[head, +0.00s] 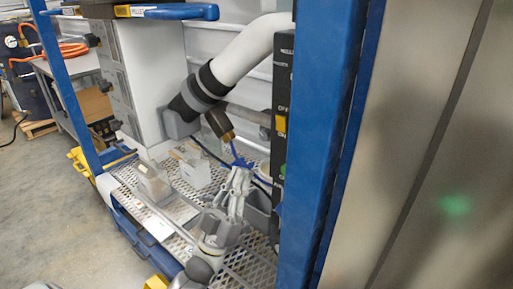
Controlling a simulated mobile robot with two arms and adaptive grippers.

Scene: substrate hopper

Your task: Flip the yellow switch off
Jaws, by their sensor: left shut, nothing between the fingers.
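The yellow switch (281,124) sits on a narrow black panel (283,80) beside the blue upright post. An OFF label shows above it and an ON label below it. A green button (283,170) is partly visible lower on the panel. My left gripper (239,176) comes up from the bottom of the view, shut and empty, with its fingers pointing up. It is below and to the left of the switch and apart from it. My right gripper is not in view.
A thick blue post (322,140) stands close right of the panel. A pale pipe with dark cuffs (205,90) ends in a brown nozzle (219,124) left of the switch. Small grey holders (153,183) stand on the perforated metal shelf (180,212). A white cabinet (150,70) stands behind.

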